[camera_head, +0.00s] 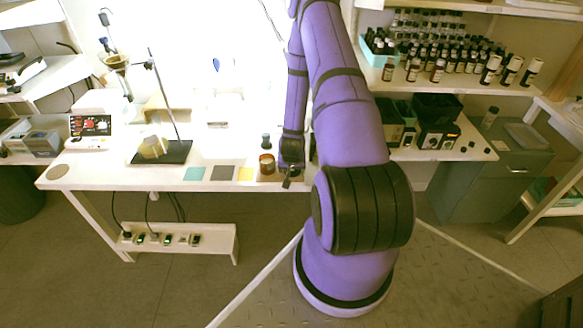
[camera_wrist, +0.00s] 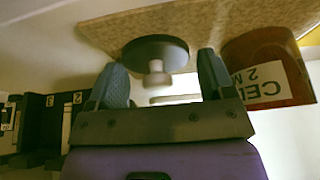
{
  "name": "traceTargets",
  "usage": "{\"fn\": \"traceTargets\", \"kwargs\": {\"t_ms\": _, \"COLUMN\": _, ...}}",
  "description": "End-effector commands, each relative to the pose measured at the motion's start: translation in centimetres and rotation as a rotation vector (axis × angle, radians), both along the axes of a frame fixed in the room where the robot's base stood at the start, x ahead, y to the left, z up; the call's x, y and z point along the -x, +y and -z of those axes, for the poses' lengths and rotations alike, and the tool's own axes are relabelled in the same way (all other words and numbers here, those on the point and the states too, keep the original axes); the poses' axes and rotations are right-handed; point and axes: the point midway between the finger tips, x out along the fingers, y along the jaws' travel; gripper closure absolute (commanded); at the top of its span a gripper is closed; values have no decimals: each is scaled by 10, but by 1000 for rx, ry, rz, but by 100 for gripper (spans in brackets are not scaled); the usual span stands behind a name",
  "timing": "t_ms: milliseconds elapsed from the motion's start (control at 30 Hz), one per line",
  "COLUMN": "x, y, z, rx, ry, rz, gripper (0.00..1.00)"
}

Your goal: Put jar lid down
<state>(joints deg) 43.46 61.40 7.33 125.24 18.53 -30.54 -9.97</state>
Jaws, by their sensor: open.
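The jar lid (camera_wrist: 157,50) is a dark disc with a pale round knob. In the wrist view it lies against a brown speckled board (camera_wrist: 215,18), knob toward my gripper (camera_wrist: 162,78). My gripper is open, with one grey finger on each side of the knob and visible gaps. The amber jar (camera_wrist: 270,72) with a white label stands right beside the lid in the wrist view. In the head view the jar (camera_head: 266,164) is on the white table, just left of my gripper (camera_head: 287,181). I cannot make out the lid there.
Teal (camera_head: 193,174), grey (camera_head: 222,173) and yellow (camera_head: 246,174) squares lie left of the jar. A small dark-topped bottle (camera_head: 266,141) stands behind it. A ring stand (camera_head: 165,150) is farther left. Bottle shelves (camera_head: 440,60) and black boxes (camera_head: 436,108) are at right.

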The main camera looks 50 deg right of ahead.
Motion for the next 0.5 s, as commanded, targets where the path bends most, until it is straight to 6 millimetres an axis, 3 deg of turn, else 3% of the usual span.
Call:
{"fn": "traceTargets", "kwargs": {"t_ms": 33, "x": 8, "y": -3, "z": 6, "rx": -5, "ry": 15, "rz": 12, "gripper": 8}}
{"fn": "traceTargets", "kwargs": {"t_ms": 267, "x": 9, "y": -3, "z": 4, "rx": -5, "ry": 15, "rz": 16, "gripper": 8}}
{"fn": "traceTargets", "kwargs": {"t_ms": 500, "x": 12, "y": 4, "z": -24, "rx": -3, "ry": 11, "rz": 10, "gripper": 8}}
